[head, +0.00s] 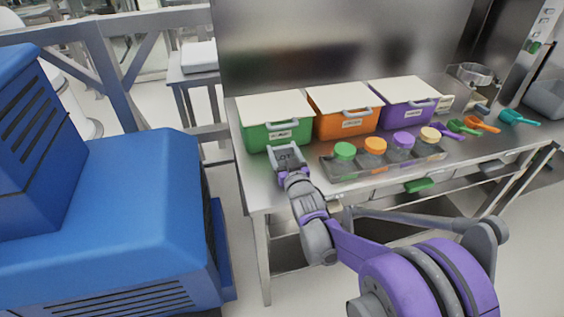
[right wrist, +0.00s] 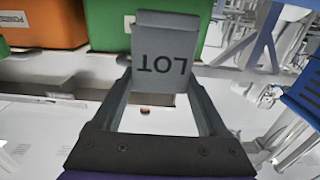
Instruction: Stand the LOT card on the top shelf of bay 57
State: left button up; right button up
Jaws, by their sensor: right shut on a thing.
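The LOT card (head: 287,157) is a small grey piece with dark letters. In the head view it is at the front left of the steel table, in front of the green bin. In the right wrist view the LOT card (right wrist: 165,54) fills the upper middle, its letters upside down. My right gripper (head: 289,168) is shut on the card; in the right wrist view its two fingers (right wrist: 162,85) reach to the card's sides. Whether the card touches the table cannot be told. My left gripper is not in view. No shelf marked 57 can be made out.
On the steel table (head: 262,192) stand a green bin (head: 280,136), an orange bin (head: 345,124) and a purple bin (head: 405,116) with pale lids. A tray (head: 345,172) of lidded jars lies right of the card. Coloured scoops (head: 482,124) lie farther right. A blue machine (head: 110,220) stands at left.

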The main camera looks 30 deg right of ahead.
aim_at(283, 161)
jog(key=shift+f+b, duration=0.3)
jog(key=shift+f, duration=1.45)
jog(key=shift+f, duration=0.1)
jog(key=o, duration=1.3)
